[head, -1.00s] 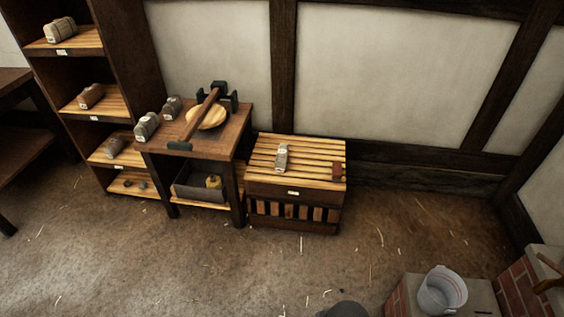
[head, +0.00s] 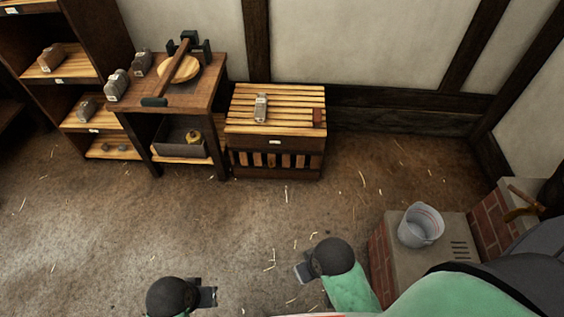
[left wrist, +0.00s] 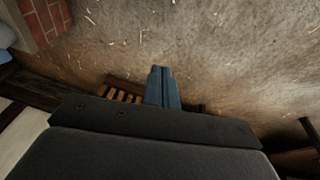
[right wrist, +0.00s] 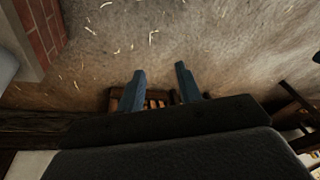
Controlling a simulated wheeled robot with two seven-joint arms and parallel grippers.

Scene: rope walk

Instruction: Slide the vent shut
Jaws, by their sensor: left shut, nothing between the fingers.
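A low wooden chest (head: 275,109) with a slatted top stands against the back wall. Its front has a vent (head: 272,160), a row of dark bars with orange-brown gaps between them. The vent also shows partly in the left wrist view (left wrist: 122,94) and the right wrist view (right wrist: 155,103), behind the fingers. My left gripper (head: 211,295) is low in the head view, apart from the chest. Its fingers are together and empty in the left wrist view (left wrist: 162,70). My right gripper (head: 302,272) is also apart from the chest. Its fingers are spread and empty in the right wrist view (right wrist: 161,72).
A grey bundle (head: 261,107) and a small red-brown block (head: 318,117) are on the chest top. A workbench (head: 203,97) stands left of it, beside shelves (head: 66,69). A bucket (head: 421,226) sits on a brick-sided block (head: 410,268) at right. Straw-strewn floor before the chest is clear.

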